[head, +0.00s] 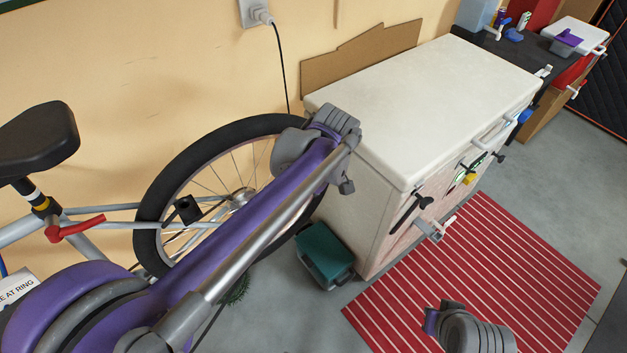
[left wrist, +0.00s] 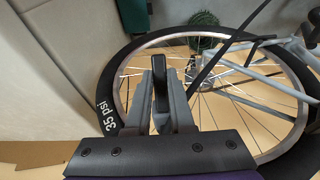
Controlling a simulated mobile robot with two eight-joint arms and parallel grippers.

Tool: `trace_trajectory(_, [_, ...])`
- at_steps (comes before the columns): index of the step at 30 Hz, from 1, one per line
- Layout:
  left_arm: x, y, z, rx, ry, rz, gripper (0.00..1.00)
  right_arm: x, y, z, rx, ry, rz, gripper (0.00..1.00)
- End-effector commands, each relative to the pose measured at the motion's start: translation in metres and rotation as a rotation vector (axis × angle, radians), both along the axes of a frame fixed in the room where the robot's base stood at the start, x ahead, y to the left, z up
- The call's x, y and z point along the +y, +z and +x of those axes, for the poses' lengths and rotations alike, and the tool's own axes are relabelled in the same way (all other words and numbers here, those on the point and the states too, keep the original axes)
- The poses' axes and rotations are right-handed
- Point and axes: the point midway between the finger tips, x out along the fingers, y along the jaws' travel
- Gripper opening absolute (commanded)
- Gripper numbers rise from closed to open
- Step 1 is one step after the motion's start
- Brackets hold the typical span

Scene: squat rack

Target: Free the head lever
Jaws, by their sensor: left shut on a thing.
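In the left wrist view my left gripper (left wrist: 161,78) has its two grey fingers closed on a small black lever-like piece (left wrist: 160,90), which stands between them. The piece is at the edge of the bicycle wheel, by the tyre (left wrist: 107,92) marked "35 psi". I cannot tell whether it is joined to the wheel. In the head view my purple left arm crosses in front of the wheel (head: 150,215) and hides the gripper and the piece.
A white chest freezer (head: 430,95) stands right of the wheel, with a teal box (head: 324,256) on the floor beside it. A red striped mat (head: 530,270) lies in front. The bicycle's saddle (head: 38,140) is at the left, and a wall is close behind.

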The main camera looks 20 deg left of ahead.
Motion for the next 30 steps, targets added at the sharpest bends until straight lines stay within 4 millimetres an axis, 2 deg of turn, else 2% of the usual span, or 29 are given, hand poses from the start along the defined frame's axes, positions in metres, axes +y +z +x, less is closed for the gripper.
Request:
trace_trajectory(18, [0.004,-0.024,0.004,-0.358,-0.005,0.456,0.00,0.000,-0.031,-0.005,0.011,0.000,0.000,0.00])
trace_trajectory(30, [0.011,-0.030,0.009,-0.532,-0.001,0.681,0.00,0.000,-0.055,-0.007,0.018,0.000,0.000,0.00])
